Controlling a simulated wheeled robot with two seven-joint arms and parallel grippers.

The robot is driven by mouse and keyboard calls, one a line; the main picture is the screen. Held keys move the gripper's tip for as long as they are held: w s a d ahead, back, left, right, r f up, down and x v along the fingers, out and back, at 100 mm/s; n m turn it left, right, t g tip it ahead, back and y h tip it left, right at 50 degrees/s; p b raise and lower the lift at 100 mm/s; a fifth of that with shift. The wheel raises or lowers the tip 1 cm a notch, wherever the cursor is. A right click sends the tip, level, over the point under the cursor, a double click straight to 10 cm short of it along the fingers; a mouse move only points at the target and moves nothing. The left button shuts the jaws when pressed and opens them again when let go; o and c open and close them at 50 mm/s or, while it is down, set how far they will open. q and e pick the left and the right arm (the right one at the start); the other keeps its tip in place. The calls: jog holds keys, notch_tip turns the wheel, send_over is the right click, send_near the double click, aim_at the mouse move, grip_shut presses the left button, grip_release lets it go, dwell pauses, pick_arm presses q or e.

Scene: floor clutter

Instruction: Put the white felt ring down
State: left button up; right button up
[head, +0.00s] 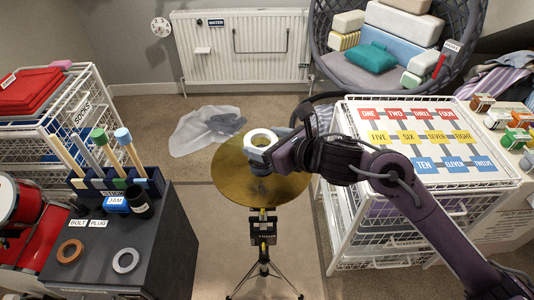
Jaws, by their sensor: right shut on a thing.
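The white felt ring (263,133) shows above the middle of a round gold cymbal (236,180). My right gripper (260,158) is shut on the ring, and my arm reaches in from the right. The gripper's fingertips are mostly hidden, and I cannot tell whether the ring touches the cymbal. The cymbal lies about level on a black tripod stand (263,232). The cymbal's centre is hidden behind the ring and gripper. My left gripper is not in view.
A dark cabinet (165,250) at left holds an orange ring (70,244), a grey ring (126,252) and a tool rack. A white wire-basket unit (345,225) with a number mat stands at right. A crumpled plastic bag (190,135) lies behind on the floor.

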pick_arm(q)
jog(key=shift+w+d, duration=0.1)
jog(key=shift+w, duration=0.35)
pick_arm(e)
jog(key=shift+f, duration=1.75)
pick_arm(q)
jog(key=shift+b, duration=0.3)
pick_arm(e)
jog(key=shift+f, duration=0.1)
